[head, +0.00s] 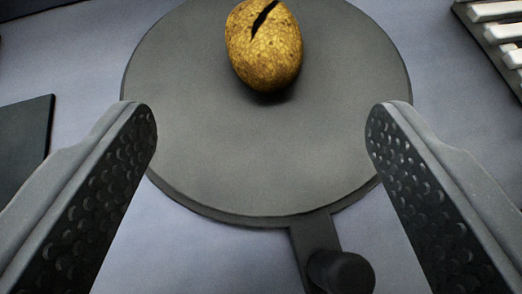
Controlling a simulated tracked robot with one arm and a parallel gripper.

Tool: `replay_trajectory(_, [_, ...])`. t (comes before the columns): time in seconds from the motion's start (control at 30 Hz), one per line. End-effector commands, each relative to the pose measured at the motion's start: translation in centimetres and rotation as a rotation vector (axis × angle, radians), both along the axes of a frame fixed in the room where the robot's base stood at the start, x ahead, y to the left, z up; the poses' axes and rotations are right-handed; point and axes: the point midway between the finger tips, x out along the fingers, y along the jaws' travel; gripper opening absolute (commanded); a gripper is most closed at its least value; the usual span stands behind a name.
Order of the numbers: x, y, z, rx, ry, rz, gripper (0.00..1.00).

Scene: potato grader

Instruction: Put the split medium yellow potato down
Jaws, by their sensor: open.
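The split medium yellow potato (264,55) rests on a round dark grey plate (230,165), toward its far side. It has a dark split running down its upper part, and its top touches the picture's upper edge. My gripper (261,125) is open, with one finger at the left and one at the right. The fingers are wide apart and empty, and the potato lies ahead of them, beyond the fingertips. Neither finger touches the potato.
A dark arm with a round black knob (340,272) sticks out from the plate's near edge. A dark flat panel (22,150) lies at the left. A rack with white bars (500,32) is at the upper right. The near half of the plate is bare.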

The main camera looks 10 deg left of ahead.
Motion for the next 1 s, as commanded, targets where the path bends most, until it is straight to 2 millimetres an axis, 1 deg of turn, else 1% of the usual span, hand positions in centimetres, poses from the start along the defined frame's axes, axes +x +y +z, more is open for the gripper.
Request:
replay_trajectory(0.1, [-0.9, -0.3, 0.5, 0.002, 0.0, -0.003, 0.68])
replay_trajectory(0.2, [-1.3, -0.3, 0.7, 0.0, 0.001, -0.001, 0.68])
replay_trajectory(0.5, [-1.4, -0.3, 0.8, -0.002, 0.002, -0.003, 0.68])
replay_trajectory(0.57, [-1.3, -0.4, 1.4, -0.009, 0.003, -0.008, 0.68])
replay_trajectory(0.63, [-1.3, -0.6, 3.0, -0.025, 0.004, -0.023, 0.68])
replay_trajectory(0.67, [-1.3, -0.7, 4.0, -0.035, 0.006, -0.033, 0.68])
replay_trajectory(0.77, [-1.4, -0.8, 8.8, -0.069, 0.0, -0.078, 0.68])
replay_trajectory(0.8, [-1.6, -0.7, 11.4, -0.081, -0.006, -0.101, 0.68])
replay_trajectory(0.87, [-2.1, -0.3, 15.5, -0.095, -0.023, -0.133, 0.68])
replay_trajectory(0.9, [-2.7, 0.4, 18.2, -0.098, -0.035, -0.151, 0.68])
replay_trajectory(0.97, [-3.6, 1.5, 22.3, -0.099, -0.058, -0.174, 0.68])
replay_trajectory(1.0, [-4.5, 2.4, 25.2, -0.095, -0.079, -0.188, 0.68])
